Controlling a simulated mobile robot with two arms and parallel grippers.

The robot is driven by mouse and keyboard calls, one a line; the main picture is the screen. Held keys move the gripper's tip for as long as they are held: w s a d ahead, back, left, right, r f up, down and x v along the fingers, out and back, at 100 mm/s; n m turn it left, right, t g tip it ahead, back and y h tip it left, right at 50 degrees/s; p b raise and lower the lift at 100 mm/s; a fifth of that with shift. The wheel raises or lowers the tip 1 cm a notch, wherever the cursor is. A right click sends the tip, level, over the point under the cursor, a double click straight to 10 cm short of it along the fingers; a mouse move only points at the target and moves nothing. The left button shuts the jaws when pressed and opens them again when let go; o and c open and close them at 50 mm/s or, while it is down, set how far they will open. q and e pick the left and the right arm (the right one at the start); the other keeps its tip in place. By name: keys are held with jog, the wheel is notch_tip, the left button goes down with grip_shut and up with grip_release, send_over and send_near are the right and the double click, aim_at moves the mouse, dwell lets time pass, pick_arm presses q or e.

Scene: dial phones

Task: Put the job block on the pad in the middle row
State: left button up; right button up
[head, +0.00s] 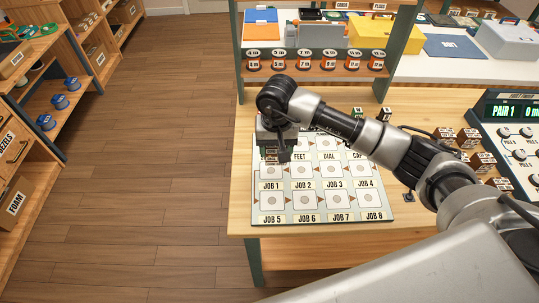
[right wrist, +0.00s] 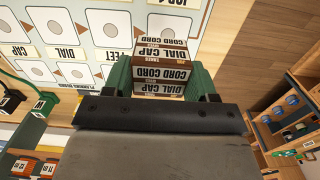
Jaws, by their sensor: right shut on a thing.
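My right gripper (head: 283,152) is over the left end of the planning board's (head: 388,218) top row. In the right wrist view its green fingers (right wrist: 160,75) are shut on a brown and white job block (right wrist: 160,72), with printing such as DIAL CAP and CORD CORD. In the head view the gripper largely hides the block. The board has a top row with FEET, DIAL and CAP labels, a middle row of pads JOB 1 (head: 270,171) to JOB 4 (head: 364,170), and a front row JOB 5 to JOB 8. The visible middle-row pads look bare. My left gripper is not in view.
Several brown labelled blocks (head: 482,161) stand right of the board, beside a console (head: 515,135) reading PAIR 1. Small dark blocks (head: 386,115) stand behind the board. A shelf (head: 310,66) with labelled spools rises at the back. My right arm crosses above the table's right side.

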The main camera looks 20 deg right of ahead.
aim_at(271, 160)
jog(key=shift+w+a+f, duration=0.25)
jog(key=shift+a+f, duration=0.2)
jog(key=shift+a, duration=0.2)
notch_tip(271, 160, down, 3)
jog(key=shift+f+p, duration=0.15)
jog(key=shift+p, duration=0.45)
jog(key=shift+f, duration=0.3)
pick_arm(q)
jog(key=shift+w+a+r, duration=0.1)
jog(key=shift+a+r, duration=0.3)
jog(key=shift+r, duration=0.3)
pick_arm(e)
jog(key=shift+f, duration=0.1)
jog(key=shift+f, duration=0.1)
jog(key=o, duration=0.9)
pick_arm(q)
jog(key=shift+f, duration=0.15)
